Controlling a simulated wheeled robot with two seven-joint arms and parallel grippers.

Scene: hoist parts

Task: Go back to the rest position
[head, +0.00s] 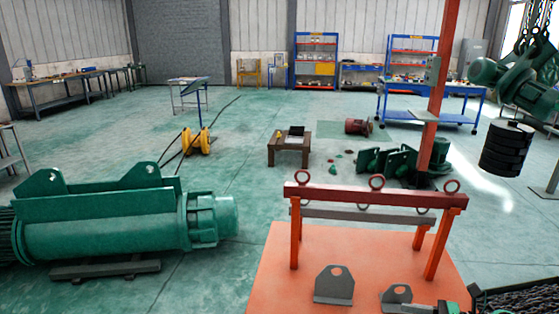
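Neither of my grippers nor my arms can be made out in the head view. A large green hoist drum (110,228) lies on a dark support at the left. An orange platform (268,268) at the lower right carries a red lifting frame (375,192) with several eye rings. Two grey lug plates (334,285) stand in front of the frame, the right one cut by the picture's lower edge.
A red post (436,95) rises behind the frame. A small brown table (289,147) stands mid-floor. A yellow reel (197,141) sits left of it. The floor between is open.

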